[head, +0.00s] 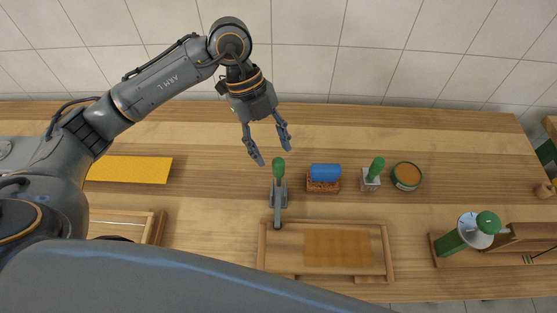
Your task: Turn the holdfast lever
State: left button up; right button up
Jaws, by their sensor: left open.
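The holdfast lever is a grey metal clamp (278,195) with a green rounded knob (279,165) at its far end. It stands on the wooden worktop at the back edge of a wooden frame (262,247) that holds a tan sheet (337,249). My left gripper (272,157) hangs above the knob with its two fingers spread, one on each side in the picture. The fingers look empty, and I cannot tell how high they are over the knob. My right gripper is not in view.
A yellow sheet (130,169) lies left. The worktop's back strip is clear.

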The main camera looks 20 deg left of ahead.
aim_at(278, 167)
pick_arm(q)
jog(key=p+x, duration=0.1)
jog(key=x, duration=0.5)
jog(key=shift+w, duration=0.1)
grip_shut()
